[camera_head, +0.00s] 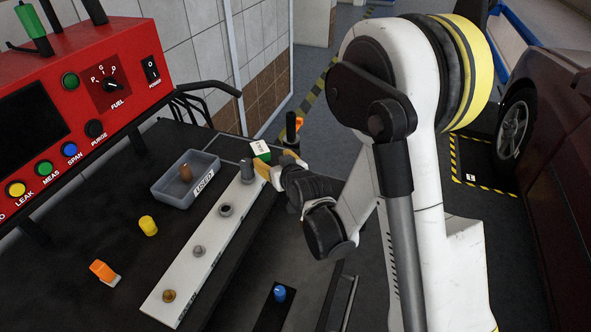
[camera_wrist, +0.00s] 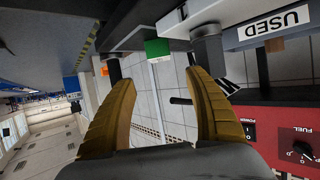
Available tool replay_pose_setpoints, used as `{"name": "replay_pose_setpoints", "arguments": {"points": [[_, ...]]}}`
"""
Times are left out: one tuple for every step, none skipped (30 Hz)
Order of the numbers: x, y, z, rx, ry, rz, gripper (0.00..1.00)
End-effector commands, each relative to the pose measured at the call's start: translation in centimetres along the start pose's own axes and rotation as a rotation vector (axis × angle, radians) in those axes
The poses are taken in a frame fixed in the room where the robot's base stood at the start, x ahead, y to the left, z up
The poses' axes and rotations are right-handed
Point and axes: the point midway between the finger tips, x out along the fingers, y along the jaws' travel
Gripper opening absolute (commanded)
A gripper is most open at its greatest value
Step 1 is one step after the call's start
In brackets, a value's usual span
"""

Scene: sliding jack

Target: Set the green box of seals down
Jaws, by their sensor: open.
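The green box of seals (camera_head: 260,150), green with a white labelled face, is at the far end of the dark bench in the head view, just past the white strip. In the wrist view the green box (camera_wrist: 157,47) shows beyond my fingertips, in line with the gap between them. My gripper (camera_head: 268,170) is at the bench's far end, close to the near side of the box. In the wrist view its two tan fingers (camera_wrist: 160,80) are spread apart with nothing between them. The underside of the box is hidden, so its contact with the bench cannot be told.
A white strip (camera_head: 210,258) carries several metal fittings. A grey tray (camera_head: 166,190) marked USED holds a brown cylinder. A yellow cap (camera_head: 148,226) and orange piece (camera_head: 104,272) lie nearer. A black-and-orange item (camera_head: 292,128) stands behind the box. A red panel (camera_head: 70,90) borders the left.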

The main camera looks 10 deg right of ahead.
Motion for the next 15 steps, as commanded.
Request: {"name": "replay_pose_setpoints", "arguments": {"points": [[-0.1,0.0,-0.1,0.0,-0.001,0.0,0.63],[-0.1,0.1,-0.1,0.0,-0.002,0.001,0.63],[-0.3,0.1,-0.3,0.001,-0.006,0.002,0.63],[-0.5,0.2,-0.5,0.001,-0.01,0.003,0.63],[-0.8,0.3,-0.8,0.002,-0.017,0.004,0.63],[-1.3,0.5,-1.2,0.003,-0.029,0.007,0.63],[-1.8,0.7,-1.6,0.005,-0.04,0.009,0.63],[-2.4,0.8,-2.0,0.007,-0.054,0.012,0.63],[-3.5,1.2,-2.6,0.01,-0.075,0.017,0.63],[-4.3,1.4,-3.0,0.014,-0.093,0.021,0.63],[-5.2,1.6,-3.4,0.018,-0.11,0.025,0.63],[-6.5,1.9,-3.9,0.022,-0.135,0.03,0.63],[-7.4,2.1,-4.1,0.025,-0.153,0.034,0.63],[-8.4,2.3,-4.4,0.027,-0.17,0.039,0.63],[-9.8,2.6,-4.6,0.032,-0.195,0.045,0.63]]}}
